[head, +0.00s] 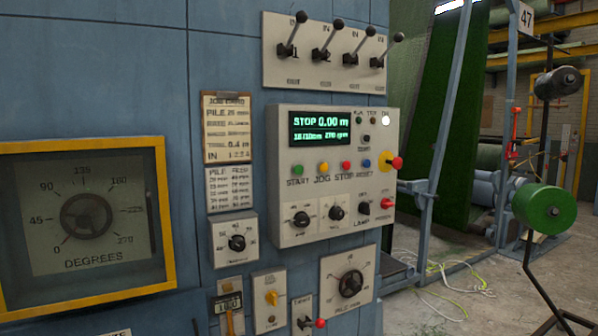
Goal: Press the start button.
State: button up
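The start button is a small green button (298,170) on the light grey control panel (328,257), mounted on a blue cabinet. The word START is printed below it. In the same row to its right are a yellow button (324,168), a red button (346,167) and a blue button (367,163). The screen (320,127) above reads STOP 0.00 m in green. A white lamp (386,120) at the panel's top right looks lit. My gripper is not in view, and nothing covers the start button.
A red mushroom knob (397,163) on yellow sticks out at the panel's right. Several black-knobbed levers (328,38) jut out above. A yellow-framed dial (87,216) is at left. Loose cords (455,275) lie on the floor at right, near a green reel (545,207).

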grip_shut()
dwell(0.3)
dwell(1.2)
